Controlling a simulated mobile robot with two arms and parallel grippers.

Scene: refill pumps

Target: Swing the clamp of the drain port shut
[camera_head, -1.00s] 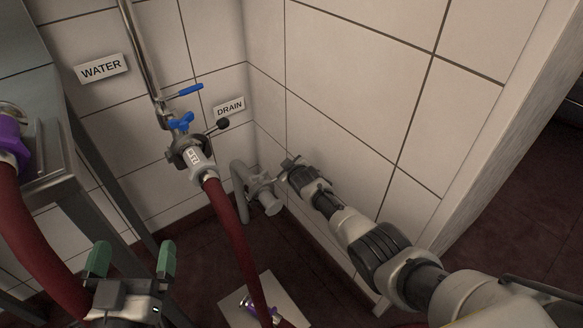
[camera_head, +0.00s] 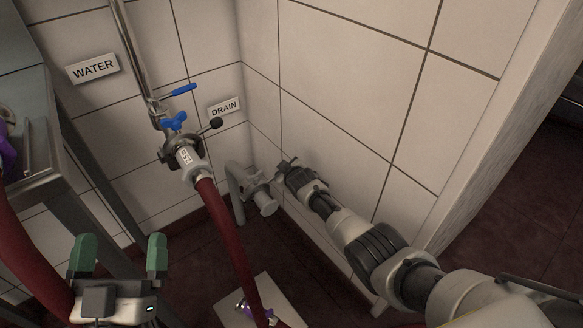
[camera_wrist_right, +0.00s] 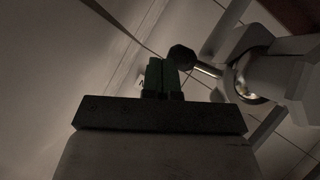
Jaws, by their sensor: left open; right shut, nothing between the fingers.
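The drain port (camera_head: 262,201) is a grey pipe fitting low on the wall below the DRAIN sign. It shows large and pale at the right of the right wrist view (camera_wrist_right: 285,75). There a dark round knob (camera_wrist_right: 182,56) on a metal rod (camera_wrist_right: 207,69) extends toward it; the clamp's exact position is hard to make out. My right gripper (camera_head: 285,165) is beside the port, by the wall. In the right wrist view its green fingers (camera_wrist_right: 162,74) are shut and empty, close to the knob; contact is unclear. My left gripper (camera_head: 120,245) is open and empty at lower left.
A red hose (camera_head: 228,235) hangs from the clamped water outlet (camera_head: 184,160), left of the drain port. A black-knobbed lever (camera_head: 215,123) and blue valve handles (camera_head: 173,122) sit there. A pale plate (camera_head: 280,294) lies on the floor. A metal table (camera_head: 45,160) stands at left.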

